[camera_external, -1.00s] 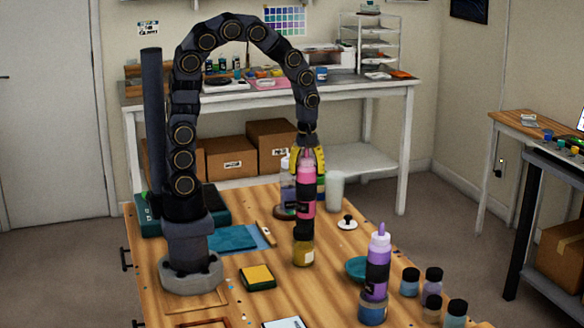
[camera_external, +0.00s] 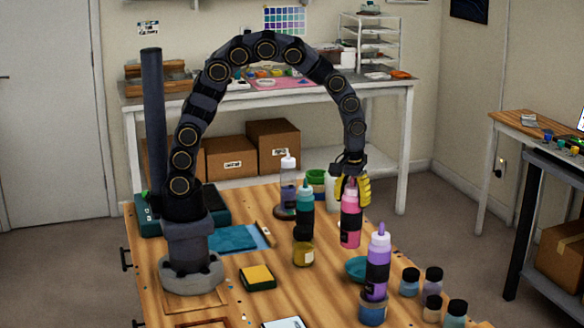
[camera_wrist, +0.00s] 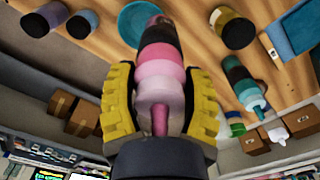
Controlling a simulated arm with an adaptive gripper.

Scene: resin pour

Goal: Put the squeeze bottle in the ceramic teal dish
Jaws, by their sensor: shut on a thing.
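My gripper (camera_external: 350,190) has yellow pads and is shut on the upper part of a pink squeeze bottle (camera_external: 350,226) with a dark band. The bottle hangs roughly upright, its base a little above and behind the teal dish (camera_external: 357,268) in the external view. The purple bottle partly hides the dish's right side. In the wrist view, the pink bottle (camera_wrist: 158,75) sits between both pads of my gripper (camera_wrist: 162,105). The dish (camera_wrist: 138,14) shows beyond the bottle's base, slightly left, and the bottle covers part of it.
A purple bottle (camera_external: 377,262) stands on a blue jar (camera_external: 372,311) right beside the dish. A teal bottle (camera_external: 304,212) stands above a yellow jar (camera_external: 303,252) to the left. Several small jars (camera_external: 409,282) stand at right. A clear bottle (camera_external: 288,185) is behind.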

